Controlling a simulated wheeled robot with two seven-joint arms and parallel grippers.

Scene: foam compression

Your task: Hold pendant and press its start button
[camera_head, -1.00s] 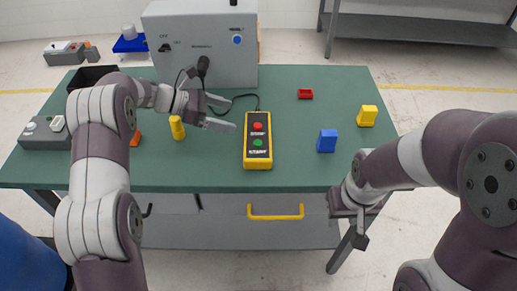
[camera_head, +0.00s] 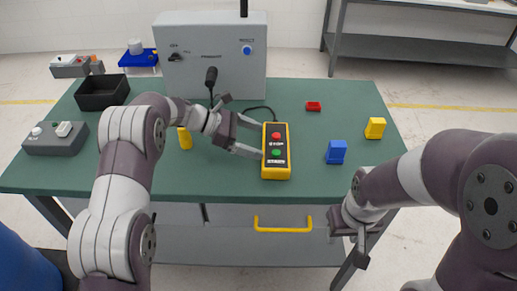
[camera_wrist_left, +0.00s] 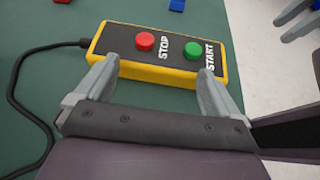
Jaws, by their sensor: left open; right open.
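The yellow and black pendant (camera_head: 276,165) lies on the green table, its cable running toward the grey control box. It carries a red STOP button (camera_head: 276,135) and a green START button (camera_head: 276,153); in the left wrist view the green START button (camera_wrist_left: 192,49) is at the right. My left gripper (camera_head: 253,137) is open at the pendant's left side. In the left wrist view its fingertips (camera_wrist_left: 157,78) reach the pendant's near edge; I cannot tell whether they touch. My right gripper (camera_head: 352,236) is open and empty beyond the table's front right edge.
The grey control box (camera_head: 210,60) stands at the table's back. A black bin (camera_head: 102,93) and grey switch box (camera_head: 57,138) are at left.

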